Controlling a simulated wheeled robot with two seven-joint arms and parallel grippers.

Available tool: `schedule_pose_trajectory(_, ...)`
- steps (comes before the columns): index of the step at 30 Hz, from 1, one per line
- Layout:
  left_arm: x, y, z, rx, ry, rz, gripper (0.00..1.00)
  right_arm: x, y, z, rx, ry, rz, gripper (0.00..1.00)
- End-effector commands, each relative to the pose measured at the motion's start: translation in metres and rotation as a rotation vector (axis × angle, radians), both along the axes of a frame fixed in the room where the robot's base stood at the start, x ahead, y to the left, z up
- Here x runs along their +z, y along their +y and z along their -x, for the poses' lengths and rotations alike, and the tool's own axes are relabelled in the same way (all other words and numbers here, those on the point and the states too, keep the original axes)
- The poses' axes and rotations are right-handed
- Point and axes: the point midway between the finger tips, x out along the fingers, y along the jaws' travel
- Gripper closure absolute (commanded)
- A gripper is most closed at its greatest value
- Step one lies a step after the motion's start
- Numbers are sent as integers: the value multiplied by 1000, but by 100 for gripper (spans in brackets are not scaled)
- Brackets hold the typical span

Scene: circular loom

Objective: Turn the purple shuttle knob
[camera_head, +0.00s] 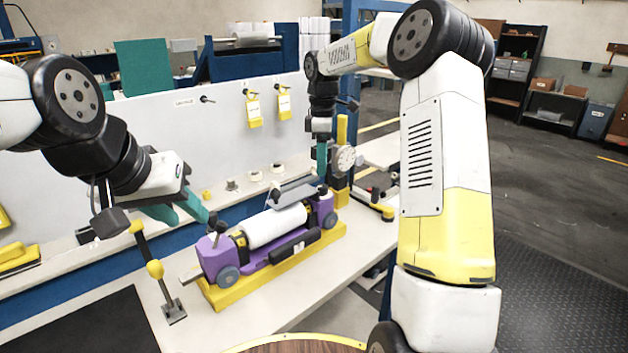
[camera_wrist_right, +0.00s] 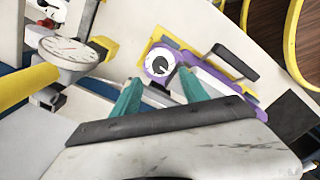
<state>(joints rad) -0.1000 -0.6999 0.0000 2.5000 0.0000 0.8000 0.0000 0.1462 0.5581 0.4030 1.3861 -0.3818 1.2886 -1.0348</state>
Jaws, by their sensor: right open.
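The purple shuttle (camera_head: 219,262) lies on a yellow base with a white roll along its middle. In the right wrist view, a round purple knob (camera_wrist_right: 149,66) with a white face and a dark mark sits at one end of the shuttle, just ahead of my fingertips. My right gripper (camera_head: 321,165) points down over the shuttle's right end. Its teal fingers are spread with an empty gap between them (camera_wrist_right: 161,87). My left gripper (camera_head: 190,215) is near the shuttle's left end, its teal fingers apart. I cannot tell whether it touches the shuttle.
The yellow base (camera_head: 225,294) stands on a pale bench. A dial gauge (camera_head: 345,159) on a yellow post stands close behind my right gripper; it also shows in the wrist view (camera_wrist_right: 70,48). A dark mat (camera_head: 85,325) lies front left.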

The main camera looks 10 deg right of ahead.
Motion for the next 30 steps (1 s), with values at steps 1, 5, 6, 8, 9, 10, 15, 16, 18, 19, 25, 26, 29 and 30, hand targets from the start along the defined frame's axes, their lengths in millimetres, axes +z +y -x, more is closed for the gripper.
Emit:
schedule_pose_trajectory(1,0,0,0,0,0,0,64,-7,0,0,0,3,0,48)
schedule_pose_trajectory(5,0,0,0,0,0,0,64,-27,0,2,-1,5,0,48)
schedule_pose_trajectory(6,0,0,0,0,0,0,64,-34,-1,1,-1,4,0,48)
schedule_pose_trajectory(8,0,0,0,0,0,0,64,-44,-1,1,-1,3,0,48)
schedule_pose_trajectory(9,0,0,0,0,0,0,64,-50,0,2,-1,4,0,48)
schedule_pose_trajectory(10,0,0,0,0,0,0,64,-54,0,1,-2,4,0,48)
schedule_pose_trajectory(15,0,0,0,0,0,0,64,-69,0,1,-2,1,0,48)
schedule_pose_trajectory(16,0,0,0,0,0,0,64,-71,0,1,-2,0,0,48)
schedule_pose_trajectory(18,0,0,0,0,0,0,64,-72,0,1,-2,0,0,48)
schedule_pose_trajectory(19,0,0,0,0,0,0,64,-73,0,1,-2,-1,0,48)
schedule_pose_trajectory(25,0,0,0,0,0,0,64,-73,0,1,-3,-1,0,50)
schedule_pose_trajectory(26,0,0,0,0,0,0,64,-73,0,1,-3,-1,0,56)
schedule_pose_trajectory(29,0,0,0,0,0,0,64,-73,0,1,-3,0,0,76)
schedule_pose_trajectory(30,0,0,0,0,0,0,64,-72,0,1,-3,-1,0,83)
